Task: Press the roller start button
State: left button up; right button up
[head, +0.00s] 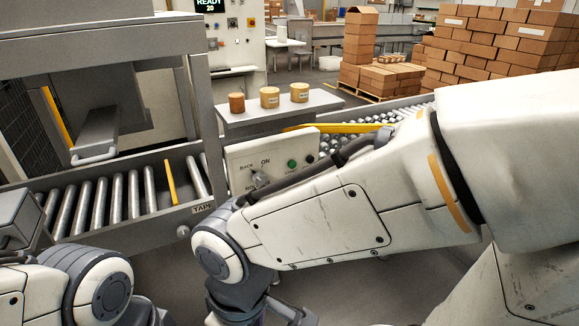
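A pale control panel (240,161) stands at the end of the roller conveyor, below a grey shelf. A green button (292,163) and a darker button (310,158) sit to the right of the switch. The small label under the green button is too small to read surely. My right arm crosses in front of the panel's lower part and hides some of its lettering. My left arm shows at the lower left. Neither gripper shows in the head view.
A roller conveyor (110,198) with one yellow bar (170,182) runs left of the panel. A screen (210,5) reads READY 20. Stacked cartons (480,45) stand behind.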

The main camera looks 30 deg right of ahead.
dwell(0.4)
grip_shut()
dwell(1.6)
